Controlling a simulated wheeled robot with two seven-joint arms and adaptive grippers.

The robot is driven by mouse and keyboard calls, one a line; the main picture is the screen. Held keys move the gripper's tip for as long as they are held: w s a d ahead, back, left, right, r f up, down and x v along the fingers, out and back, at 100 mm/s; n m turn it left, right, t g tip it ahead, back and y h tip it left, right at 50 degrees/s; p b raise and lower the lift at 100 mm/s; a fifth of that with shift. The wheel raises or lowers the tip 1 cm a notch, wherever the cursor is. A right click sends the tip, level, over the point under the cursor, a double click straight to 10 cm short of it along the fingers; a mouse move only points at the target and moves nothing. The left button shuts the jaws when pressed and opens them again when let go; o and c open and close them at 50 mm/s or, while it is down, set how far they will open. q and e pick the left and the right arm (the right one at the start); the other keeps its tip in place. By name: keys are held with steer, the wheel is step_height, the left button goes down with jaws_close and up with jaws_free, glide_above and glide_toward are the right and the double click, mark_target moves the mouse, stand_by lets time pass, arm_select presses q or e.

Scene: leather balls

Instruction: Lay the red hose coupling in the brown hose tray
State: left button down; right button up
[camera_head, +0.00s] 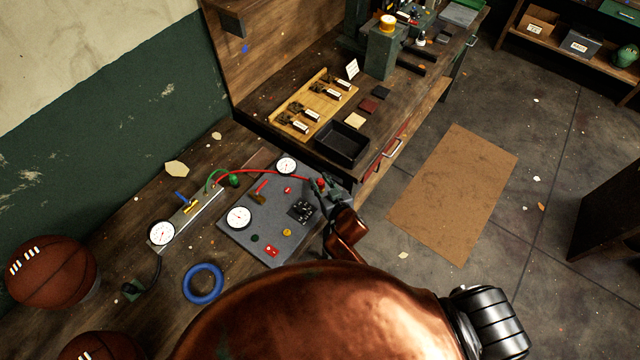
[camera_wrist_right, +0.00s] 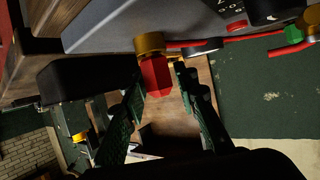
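The red hose coupling (camera_head: 320,183) is at the end of a thin red hose, by the right edge of the grey panel. In the right wrist view it is a red body (camera_wrist_right: 156,78) with a brass collar, between my right fingers. A flat brown surface (camera_head: 258,163) shows behind the grey panel; I cannot tell whether this is the brown hose tray. My left gripper is not in view.
The grey panel (camera_head: 262,222) carries gauges and small fittings. A black tray (camera_head: 342,146) and a wooden rack (camera_head: 312,104) stand on the bench beyond. A brown mat (camera_head: 455,190) lies on the floor.

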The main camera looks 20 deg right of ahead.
jaws_close()
steer(key=shift+r, duration=0.1)
